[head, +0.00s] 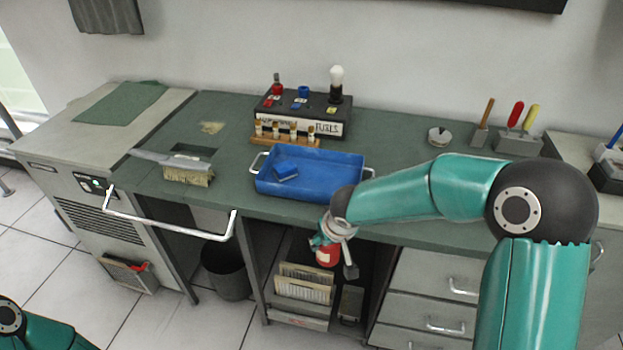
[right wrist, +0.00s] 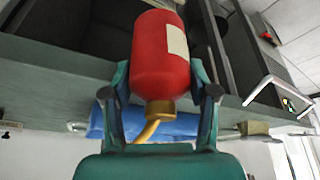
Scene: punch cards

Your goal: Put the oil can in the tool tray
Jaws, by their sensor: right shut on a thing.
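The oil can is red with a pale label and a brass neck and spout. In the head view the oil can (head: 326,256) hangs in front of the bench's front edge, below the top. My right gripper (head: 338,232) is shut on it. In the right wrist view the oil can (right wrist: 160,60) sits between the two fingers, its spout towards the palm. The tool tray is a blue tray with metal handles (head: 335,178), on the bench top behind and above the can. My left gripper is out of view.
A wooden rack of small bottles (head: 285,137) and a black switch box (head: 318,118) stand behind the tray. An open bay with card stacks (head: 303,290) is below the can. The bench top right of the tray is mostly clear.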

